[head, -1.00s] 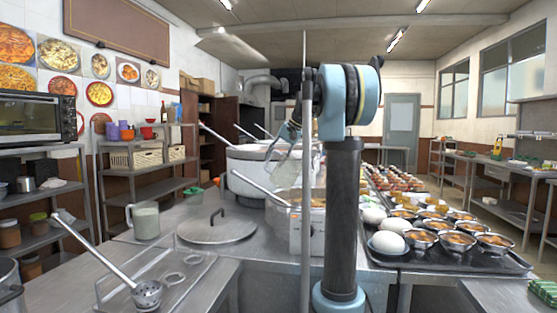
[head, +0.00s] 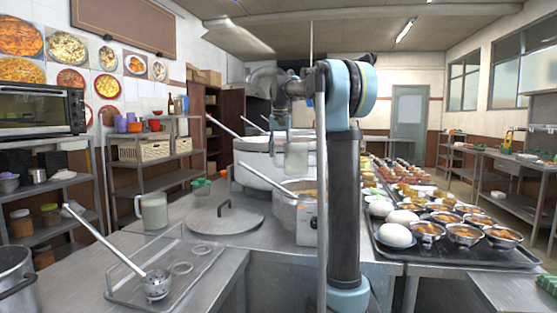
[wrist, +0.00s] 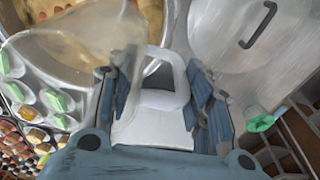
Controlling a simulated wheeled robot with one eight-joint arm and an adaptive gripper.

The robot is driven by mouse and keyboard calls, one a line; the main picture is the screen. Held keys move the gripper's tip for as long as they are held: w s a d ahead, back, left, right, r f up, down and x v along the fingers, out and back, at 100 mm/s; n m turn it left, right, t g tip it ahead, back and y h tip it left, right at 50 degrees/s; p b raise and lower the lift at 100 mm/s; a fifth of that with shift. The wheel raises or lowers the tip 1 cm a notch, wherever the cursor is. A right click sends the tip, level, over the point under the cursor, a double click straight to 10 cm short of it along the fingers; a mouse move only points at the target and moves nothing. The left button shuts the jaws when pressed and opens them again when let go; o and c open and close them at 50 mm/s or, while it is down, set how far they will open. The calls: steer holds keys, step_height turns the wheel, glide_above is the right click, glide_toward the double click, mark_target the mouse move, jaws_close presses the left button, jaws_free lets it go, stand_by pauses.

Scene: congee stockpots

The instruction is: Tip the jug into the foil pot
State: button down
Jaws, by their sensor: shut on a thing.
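A clear, pale jug (head: 297,158) hangs beneath my gripper (head: 281,125) in the head view. In the wrist view my gripper (wrist: 165,100) is shut on its pale handle, and the see-through jug body (wrist: 80,45) extends to the upper left. The jug is above a metal pot (head: 290,187) with brownish contents; its rim also shows in the wrist view (wrist: 25,42). I cannot tell whether this is the foil pot. The jug's contents and exact tilt are unclear. My arm hides part of the pot's right side.
A large pale pot (head: 255,165) with long handles stands behind. A ladle rests on a rack (head: 190,262). A tray (head: 470,258) of filled bowls is right.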

steer(key=shift+r, duration=0.55)
steer(key=shift+r, duration=2.5)
